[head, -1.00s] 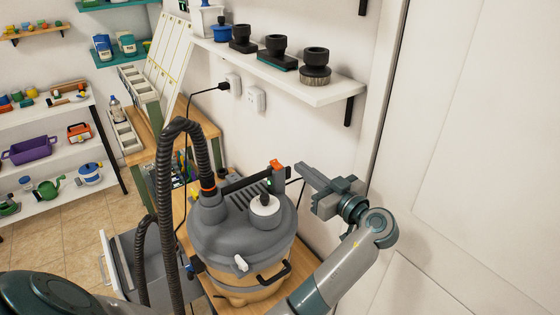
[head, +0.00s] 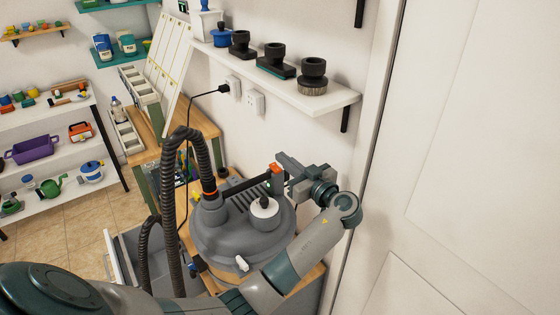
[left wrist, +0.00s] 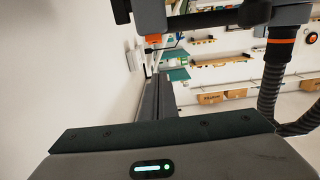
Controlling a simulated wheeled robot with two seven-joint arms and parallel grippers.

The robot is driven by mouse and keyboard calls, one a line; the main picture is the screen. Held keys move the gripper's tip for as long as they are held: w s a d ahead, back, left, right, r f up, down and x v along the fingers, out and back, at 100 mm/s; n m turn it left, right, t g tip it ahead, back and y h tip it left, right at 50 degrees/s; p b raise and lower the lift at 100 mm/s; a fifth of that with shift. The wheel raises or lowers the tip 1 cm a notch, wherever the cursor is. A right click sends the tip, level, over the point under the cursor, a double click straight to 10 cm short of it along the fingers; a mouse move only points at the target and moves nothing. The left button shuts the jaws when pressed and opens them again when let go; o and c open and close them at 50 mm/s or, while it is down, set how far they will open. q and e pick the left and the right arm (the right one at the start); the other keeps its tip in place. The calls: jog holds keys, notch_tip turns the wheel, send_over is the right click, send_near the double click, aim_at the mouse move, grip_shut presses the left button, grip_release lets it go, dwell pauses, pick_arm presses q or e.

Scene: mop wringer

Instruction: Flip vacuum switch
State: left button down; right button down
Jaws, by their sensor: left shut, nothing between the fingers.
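The grey vacuum (head: 222,235) stands on a wooden-topped bench, with a ribbed black hose rising from its lid and a dark handle bar (head: 240,185) across the top. A small orange switch piece (head: 275,169) sits at the bar's right end. My left gripper (head: 281,158) is shut and empty, its fingers right beside the orange piece in the head view; I cannot tell whether they touch. In the left wrist view, the shut fingers (left wrist: 160,82) lie below the dark bar (left wrist: 225,18), and the orange hose collar (left wrist: 281,40) shows at right. My right gripper is not in view.
A white wall shelf (head: 300,98) with several black attachments is above the vacuum. The wall with sockets (head: 255,102) is close behind, and a white door (head: 480,150) is at right. A black cord runs from a socket. Open floor (head: 75,233) lies at left.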

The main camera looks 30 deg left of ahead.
aim_at(280, 167)
pick_arm(q)
jog(key=shift+w+a+f+p, duration=0.15)
jog(key=shift+a+f+p, duration=0.25)
jog(key=shift+f, duration=0.25)
jog(key=shift+w+a+f+p, duration=0.15)
jog(key=shift+a+f+p, duration=0.2)
jog(key=shift+f, duration=0.35)
jog(key=shift+w+a+f+p, duration=0.15)
jog(key=shift+a+f+p, duration=0.25)
jog(key=shift+f, duration=0.25)
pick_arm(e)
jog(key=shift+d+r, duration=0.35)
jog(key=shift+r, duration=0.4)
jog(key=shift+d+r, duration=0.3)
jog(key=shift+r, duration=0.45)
